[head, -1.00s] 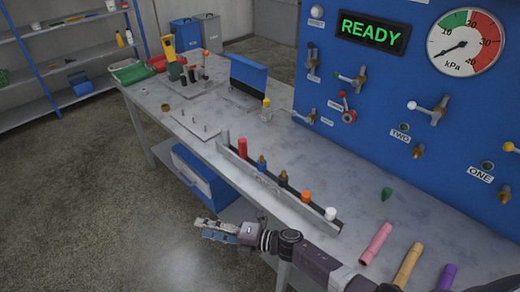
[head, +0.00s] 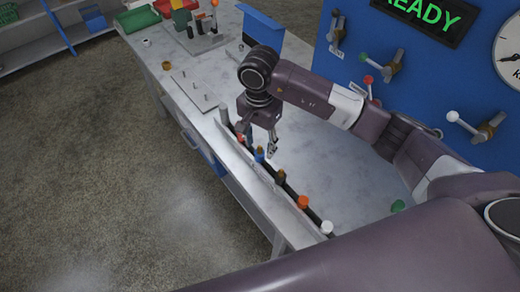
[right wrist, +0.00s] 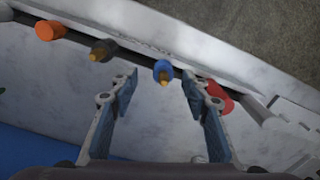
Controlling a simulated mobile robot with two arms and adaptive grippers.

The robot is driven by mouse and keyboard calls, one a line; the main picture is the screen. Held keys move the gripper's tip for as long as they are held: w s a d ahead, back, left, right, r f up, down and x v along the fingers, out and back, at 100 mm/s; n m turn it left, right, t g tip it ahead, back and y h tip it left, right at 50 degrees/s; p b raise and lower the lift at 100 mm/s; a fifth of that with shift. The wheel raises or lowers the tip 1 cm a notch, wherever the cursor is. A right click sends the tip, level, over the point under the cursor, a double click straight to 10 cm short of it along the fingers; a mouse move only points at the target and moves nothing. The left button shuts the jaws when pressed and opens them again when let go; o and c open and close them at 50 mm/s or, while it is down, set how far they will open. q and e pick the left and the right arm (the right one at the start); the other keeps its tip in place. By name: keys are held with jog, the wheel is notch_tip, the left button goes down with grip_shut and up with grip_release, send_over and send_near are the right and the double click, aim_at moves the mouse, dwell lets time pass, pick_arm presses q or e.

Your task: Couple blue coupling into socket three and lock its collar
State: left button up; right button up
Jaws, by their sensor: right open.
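The blue coupling (head: 259,154) stands upright in the long rack (head: 262,178) along the bench's front edge. It also shows in the right wrist view (right wrist: 163,70), with a brass-coloured tip. My right gripper (head: 257,143) is open and points down over the rack. In the right wrist view its fingertips (right wrist: 160,80) appear on either side of the blue coupling, without visible contact. Socket three is not visible; my right arm crosses in front of the lower panel. My left gripper is not in view.
A red coupling (right wrist: 218,97) stands close beside one finger. Dark, orange (head: 303,202) and white (head: 327,227) couplings fill the rack's near end. A plate with pegs (head: 200,90) lies beyond. The blue panel (head: 432,75) carries valve levers and a gauge.

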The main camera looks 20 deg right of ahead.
aim_at(259, 153)
jog(key=f+p, duration=0.1)
jog(key=f, duration=0.1)
jog(key=w+f+p, duration=0.1)
jog(key=f, duration=0.1)
jog(key=shift+d+f+p, duration=0.1)
jog(key=shift+f+p, duration=0.15)
jog(key=shift+p, duration=0.05)
jog(key=shift+f, duration=0.55)
jog(key=c, duration=0.7)
grip_shut()
